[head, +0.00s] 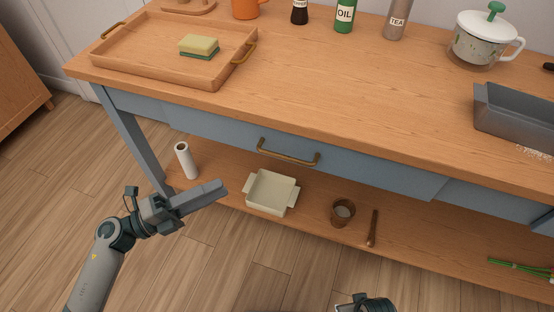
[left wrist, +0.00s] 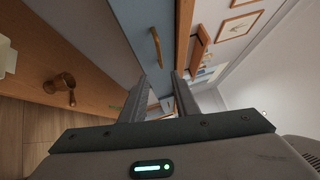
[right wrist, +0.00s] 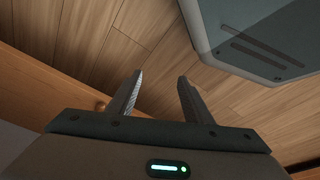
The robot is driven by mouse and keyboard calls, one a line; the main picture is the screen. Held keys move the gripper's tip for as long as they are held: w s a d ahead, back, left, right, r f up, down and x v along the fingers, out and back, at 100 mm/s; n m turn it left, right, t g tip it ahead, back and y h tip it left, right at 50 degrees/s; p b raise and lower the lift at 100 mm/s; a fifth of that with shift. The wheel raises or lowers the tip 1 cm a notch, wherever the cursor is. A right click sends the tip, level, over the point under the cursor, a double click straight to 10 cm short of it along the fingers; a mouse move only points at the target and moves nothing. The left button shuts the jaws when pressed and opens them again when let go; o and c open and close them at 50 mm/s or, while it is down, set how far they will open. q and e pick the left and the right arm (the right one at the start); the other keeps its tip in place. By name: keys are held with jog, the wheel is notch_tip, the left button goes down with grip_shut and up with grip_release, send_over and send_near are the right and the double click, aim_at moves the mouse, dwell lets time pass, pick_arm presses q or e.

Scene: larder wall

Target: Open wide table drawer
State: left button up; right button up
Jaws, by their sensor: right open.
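The wide blue drawer (head: 225,138) sits under the wooden tabletop and looks shut. Its brass bar handle (head: 288,158) is at the middle of its front. The handle also shows in the left wrist view (left wrist: 156,48), beyond the fingertips. My left gripper (head: 222,187) is in front of the table, left of and below the handle, apart from it. Its fingers (left wrist: 160,76) stand apart with nothing between them. My right gripper shows only partly at the bottom edge of the head view; in the right wrist view its fingers (right wrist: 160,74) are open and empty above the floor.
On the tabletop are a wooden tray (head: 150,55) with a sponge (head: 198,44), bottles, a white pot (head: 482,45) and a grey tin (head: 515,118). The lower shelf holds a paper roll (head: 185,160), a cream dish (head: 271,193) and a brown cup (head: 342,213). A table leg (head: 130,140) stands at left.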

pick_arm(q)
jog(key=p+x, duration=0.3)
jog(key=x, duration=1.3)
jog(key=shift+w+d, duration=0.15)
jog(key=shift+d, duration=0.1)
pick_arm(e)
notch_tip(320, 180, down, 8)
jog(key=s, duration=0.2)
jog(key=shift+d+r, duration=0.15)
jog(key=shift+d, duration=0.3)
pick_arm(q)
jog(key=shift+c, duration=0.3)
pick_arm(e)
jog(key=shift+s, duration=0.1)
pick_arm(q)
grip_shut()
